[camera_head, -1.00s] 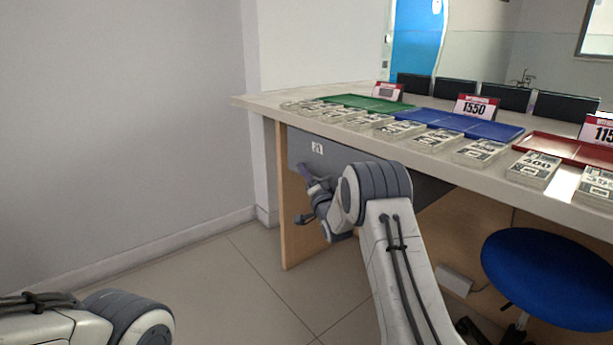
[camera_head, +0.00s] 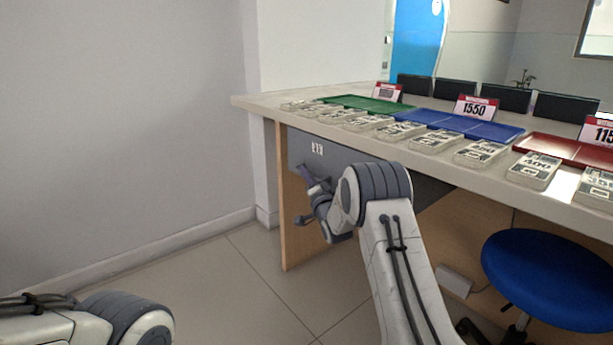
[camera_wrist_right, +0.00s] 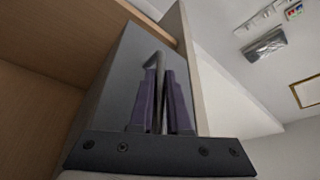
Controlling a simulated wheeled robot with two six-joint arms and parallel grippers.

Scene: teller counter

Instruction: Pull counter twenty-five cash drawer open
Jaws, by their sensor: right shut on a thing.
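The grey cash drawer front (camera_head: 345,156) sits under the left end of the counter, with a small number label (camera_head: 317,149) that I cannot read surely. My right gripper (camera_head: 306,173) is at the drawer front, below the label. In the right wrist view, its two purple fingers (camera_wrist_right: 162,100) are closed around a thin dark bar handle (camera_wrist_right: 155,66) that stands out from the dark drawer front (camera_wrist_right: 122,80). In the head view the handle is hidden by the gripper and wrist. My left arm shows at the lower left, but its gripper is out of view.
The counter top (camera_head: 262,101) holds several note bundles, a green tray (camera_head: 350,101), a blue tray (camera_head: 450,122) and a red tray (camera_head: 560,146). A blue stool (camera_head: 550,275) stands at the right. The tiled floor (camera_head: 240,285) left of my right arm is clear.

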